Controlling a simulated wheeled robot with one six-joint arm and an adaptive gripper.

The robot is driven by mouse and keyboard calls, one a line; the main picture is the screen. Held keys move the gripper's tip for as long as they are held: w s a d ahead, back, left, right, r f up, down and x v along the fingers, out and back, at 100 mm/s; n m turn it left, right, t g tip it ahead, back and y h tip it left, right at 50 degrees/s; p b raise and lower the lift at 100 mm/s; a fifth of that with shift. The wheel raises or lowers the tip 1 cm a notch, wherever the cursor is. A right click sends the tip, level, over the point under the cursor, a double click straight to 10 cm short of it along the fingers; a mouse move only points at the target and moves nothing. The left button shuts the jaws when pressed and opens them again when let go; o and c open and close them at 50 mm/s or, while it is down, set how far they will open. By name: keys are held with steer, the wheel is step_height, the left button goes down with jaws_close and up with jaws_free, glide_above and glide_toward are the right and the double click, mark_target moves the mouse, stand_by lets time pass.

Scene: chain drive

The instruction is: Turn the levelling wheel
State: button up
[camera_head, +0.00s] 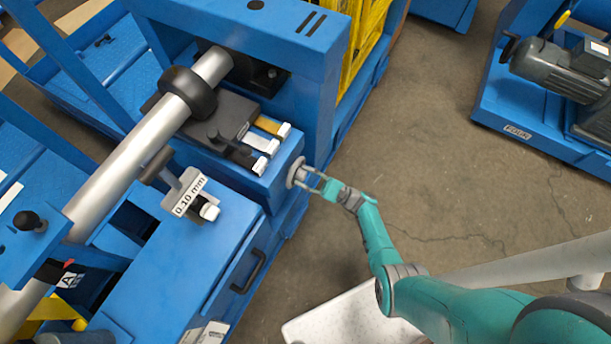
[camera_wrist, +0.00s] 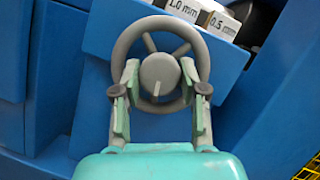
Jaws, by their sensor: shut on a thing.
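The levelling wheel (camera_head: 296,172) is a small grey handwheel on the end face of the blue machine frame. The exact contact of the fingertips with the rim is partly hidden by the fingers.
A 0.10 mm tag (camera_head: 188,196) and a silver shaft (camera_head: 130,160) are at left. A motor (camera_head: 560,70) stands at upper right. The concrete floor (camera_head: 440,150) between is clear.

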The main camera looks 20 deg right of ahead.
steer(key=o, duration=1.1)
steer(key=shift+o, duration=0.2)
steer(key=shift+d, duration=0.1)
steer(key=v, duration=1.2)
steer(key=shift+a+f, duration=0.15)
steer(key=shift+a, duration=0.05)
